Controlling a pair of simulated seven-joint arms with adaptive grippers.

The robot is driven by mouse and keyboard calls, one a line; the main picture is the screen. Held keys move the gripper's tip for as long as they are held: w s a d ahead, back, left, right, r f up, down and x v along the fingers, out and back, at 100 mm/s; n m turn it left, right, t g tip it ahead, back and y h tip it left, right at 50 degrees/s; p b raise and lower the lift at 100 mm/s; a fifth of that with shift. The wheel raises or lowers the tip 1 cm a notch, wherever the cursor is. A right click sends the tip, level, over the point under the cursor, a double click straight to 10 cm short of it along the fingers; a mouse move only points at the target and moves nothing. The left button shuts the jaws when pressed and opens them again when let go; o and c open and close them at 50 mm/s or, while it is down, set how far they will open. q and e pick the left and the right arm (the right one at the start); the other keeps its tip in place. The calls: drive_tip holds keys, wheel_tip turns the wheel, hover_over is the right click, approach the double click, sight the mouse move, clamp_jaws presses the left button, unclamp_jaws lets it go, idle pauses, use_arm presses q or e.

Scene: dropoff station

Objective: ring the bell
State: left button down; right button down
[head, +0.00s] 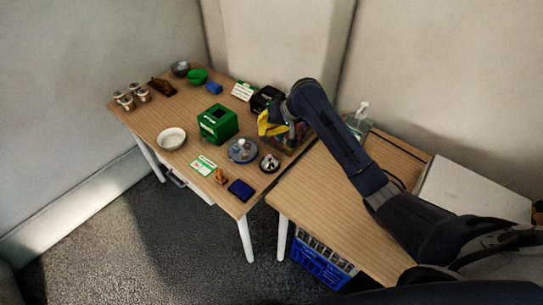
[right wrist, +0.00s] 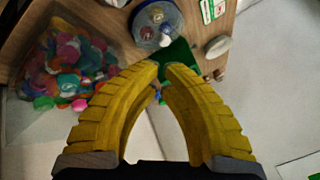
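The bell (head: 269,163), a small silver dome on a dark base, sits near the front right edge of the left table. It stands just right of a round blue-grey dish. My right gripper (head: 270,123), with yellow fingers, hangs over the back right of that table, above and behind the bell and apart from it. In the right wrist view its yellow fingers (right wrist: 162,69) arch together, with tips nearly meeting and nothing seen held between them. I cannot make out the bell clearly there. My left gripper is not in view.
A clear bin of colourful pieces (right wrist: 65,70) is beside the right gripper. The round dish (head: 242,151), green box (head: 218,123), dark blue pad (head: 241,189) and green-white card (head: 203,166) lie near the bell. A pump bottle (head: 361,116) stands behind my right arm.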

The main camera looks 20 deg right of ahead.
drive_tip(key=shift+f, duration=0.1)
drive_tip(key=shift+f, duration=4.25)
drive_tip(key=shift+f, duration=1)
drive_tip(key=shift+r, duration=0.95)
drive_tip(key=shift+r, duration=2.5)
